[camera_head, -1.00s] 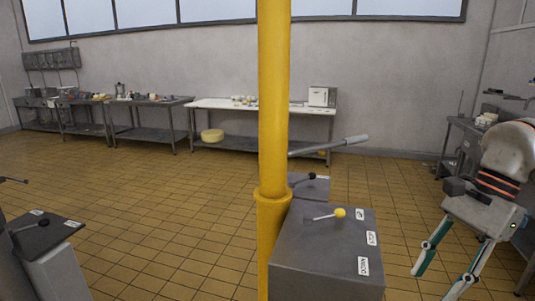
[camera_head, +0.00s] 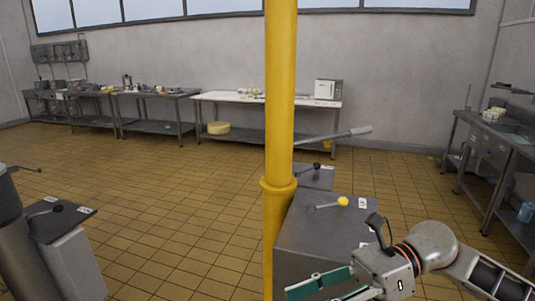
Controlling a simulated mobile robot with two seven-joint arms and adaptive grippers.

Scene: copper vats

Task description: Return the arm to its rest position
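My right gripper (camera_head: 322,296) comes in from the lower right, its arm (camera_head: 435,247) reaching left across the front of the grey control box (camera_head: 312,228). Its two teal fingers are apart with nothing seen between them, and the frame's bottom edge cuts off part of them. A small lever with a yellow knob (camera_head: 343,201) stands on top of the box, beyond the gripper. The gripper hides part of the box's front and right side. I cannot tell if it touches the box. My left gripper is not in view.
A yellow pole (camera_head: 280,110) stands left of the box. A long grey handle (camera_head: 345,134) and a dark-knobbed lever (camera_head: 316,166) are behind it. Another control box (camera_head: 65,225) is at left. A metal table (camera_head: 485,150) stands at right. The tiled floor between is open.

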